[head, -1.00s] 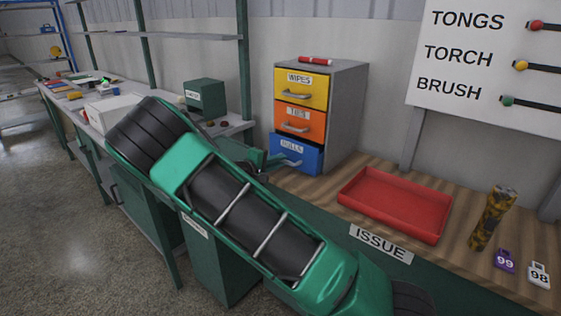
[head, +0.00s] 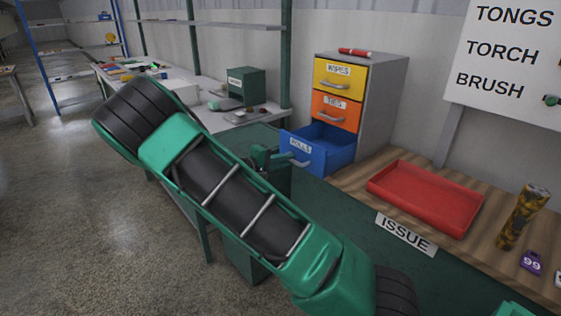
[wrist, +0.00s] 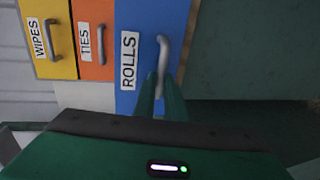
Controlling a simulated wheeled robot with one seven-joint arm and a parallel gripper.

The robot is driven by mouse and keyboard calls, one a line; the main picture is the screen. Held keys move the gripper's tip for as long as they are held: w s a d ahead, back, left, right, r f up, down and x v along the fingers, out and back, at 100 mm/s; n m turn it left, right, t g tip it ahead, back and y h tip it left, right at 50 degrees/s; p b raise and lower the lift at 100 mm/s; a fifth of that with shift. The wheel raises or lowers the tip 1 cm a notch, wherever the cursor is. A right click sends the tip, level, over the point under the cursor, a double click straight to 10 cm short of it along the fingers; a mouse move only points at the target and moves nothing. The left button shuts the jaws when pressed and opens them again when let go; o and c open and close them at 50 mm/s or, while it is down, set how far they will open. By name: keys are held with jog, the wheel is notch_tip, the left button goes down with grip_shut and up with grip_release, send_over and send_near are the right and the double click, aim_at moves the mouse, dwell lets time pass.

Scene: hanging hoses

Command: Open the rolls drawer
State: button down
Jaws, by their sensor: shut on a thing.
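The blue rolls drawer (head: 317,150) is the bottom drawer of a small grey cabinet (head: 384,100). In the head view it stands pulled well out, with its inside showing. My gripper (head: 284,159) is at its front, partly hidden by my arm. In the wrist view the blue front with the ROLLS label (wrist: 129,60) fills the middle, and my gripper's fingers (wrist: 160,88) are shut on the lower end of the silver handle (wrist: 162,62). The yellow wipes drawer (head: 340,80) and orange ties drawer (head: 335,111) above are shut.
A red tray (head: 425,198) lies on the wooden bench right of the cabinet, with a mottled torch-like cylinder (head: 523,217) and a purple 99 tag (head: 532,262) beyond it. A red marker (head: 355,52) lies on the cabinet. A green box (head: 247,84) stands behind.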

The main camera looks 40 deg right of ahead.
jog(key=shift+a+f, duration=0.1)
jog(key=shift+f, duration=0.05)
jog(key=c, duration=1.8)
grip_release()
jog(key=v, duration=1)
jog(key=shift+a, duration=0.35)
jog(key=shift+s+d, duration=0.1)
jog(key=s+d+f+m+g+y, duration=0.1)
jog(key=s+d+m+g+y, duration=0.2)
jog(key=s, duration=0.5)
jog(key=s+d+m+g+y, duration=0.1)
jog(key=s+d+m+y, duration=0.1)
jog(key=s+d+y, duration=0.5)
jog(key=s+a+r+m+y, duration=0.1)
jog(key=s+a+y, duration=0.1)
jog(key=s, duration=0.5)
jog(key=s+a+r+t+y, duration=0.1)
jog(key=s+a+r+y, duration=0.1)
jog(key=s+a, duration=0.2)
jog(key=s+a+r+m+t+y, duration=0.1)
jog(key=s+a+r, duration=0.1)
jog(key=s, duration=0.8)
jog(key=shift+a+r+m+y, duration=0.1)
jog(key=shift+a+m+y, duration=0.1)
jog(key=shift+a, duration=0.25)
jog(key=shift+a+r+m+y, duration=0.1)
jog(key=shift+a+r+y, duration=0.1)
jog(key=shift+a, duration=0.25)
